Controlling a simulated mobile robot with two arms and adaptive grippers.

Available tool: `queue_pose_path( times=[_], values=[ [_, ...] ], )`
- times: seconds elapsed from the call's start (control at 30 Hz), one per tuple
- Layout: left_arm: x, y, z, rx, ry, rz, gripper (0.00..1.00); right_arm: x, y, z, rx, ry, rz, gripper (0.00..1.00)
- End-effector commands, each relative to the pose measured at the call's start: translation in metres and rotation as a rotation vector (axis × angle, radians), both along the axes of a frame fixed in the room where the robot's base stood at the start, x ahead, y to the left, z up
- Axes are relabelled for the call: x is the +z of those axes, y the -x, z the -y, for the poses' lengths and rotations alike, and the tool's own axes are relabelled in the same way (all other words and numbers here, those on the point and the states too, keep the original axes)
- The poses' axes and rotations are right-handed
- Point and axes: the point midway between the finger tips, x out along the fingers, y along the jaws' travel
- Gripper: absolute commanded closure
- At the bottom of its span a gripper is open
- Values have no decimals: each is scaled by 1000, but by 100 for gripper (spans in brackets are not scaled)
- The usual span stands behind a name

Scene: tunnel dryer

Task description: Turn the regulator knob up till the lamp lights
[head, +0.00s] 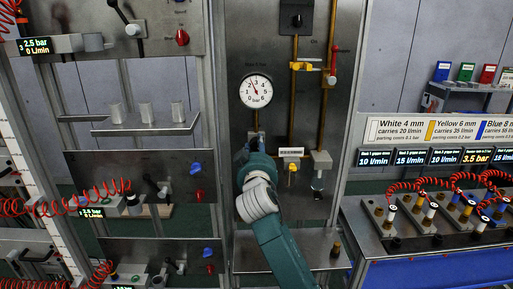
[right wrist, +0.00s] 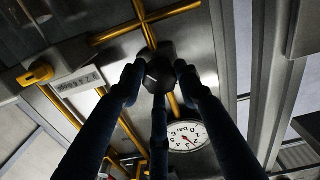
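My right gripper (right wrist: 158,82) has its dark fingers around the black regulator knob (right wrist: 160,70) in the right wrist view. The fingertips appear to touch its sides. The knob's face carries a short pale mark. In the head view my right arm reaches up to the panel, and my right gripper (head: 254,146) mostly hides the knob below the round gauge (head: 256,91). The gauge needle points up and slightly left, between 2 and 3 bar. The gauge also shows in the right wrist view (right wrist: 184,136). I cannot make out a lamp. My left gripper is not in view.
Brass pipes (head: 294,100) and a yellow-handled valve (head: 305,66) are right of the gauge. A black rotary switch (head: 297,19) is above. Panels with red and blue knobs stand left. A bench (head: 372,238) with red coiled hoses stands right.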

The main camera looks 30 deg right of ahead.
Motion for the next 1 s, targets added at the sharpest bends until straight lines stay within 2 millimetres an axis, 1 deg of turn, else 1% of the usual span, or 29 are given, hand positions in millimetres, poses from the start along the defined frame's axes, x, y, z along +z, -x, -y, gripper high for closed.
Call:
queue_pose_path(
  times=[0.07, 0.13, 0.2, 0.3, 0.43, 0.67, 0.7, 0.8, 1.0],
  values=[
    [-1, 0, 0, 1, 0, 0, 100, 1, 0, 0, 1, -3, 6, 94],
    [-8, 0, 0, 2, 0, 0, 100, -1, 0, 0, 0, -35, 26, 94],
    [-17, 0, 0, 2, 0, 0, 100, -3, 0, -1, 0, -89, 60, 94],
    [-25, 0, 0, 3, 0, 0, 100, -1, 0, -1, 1, -163, 107, 94],
    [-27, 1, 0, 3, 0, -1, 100, 2, 0, 0, 1, -207, 134, 94],
    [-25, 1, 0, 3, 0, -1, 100, 4, 0, 0, 2, -208, 135, 94],
    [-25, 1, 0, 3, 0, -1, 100, 4, 0, 0, 2, -207, 136, 66],
    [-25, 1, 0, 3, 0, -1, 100, 4, 0, 0, 2, -207, 135, 49],
    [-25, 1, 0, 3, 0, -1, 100, 2, 0, 0, 0, -208, 132, 49]
  ],
)
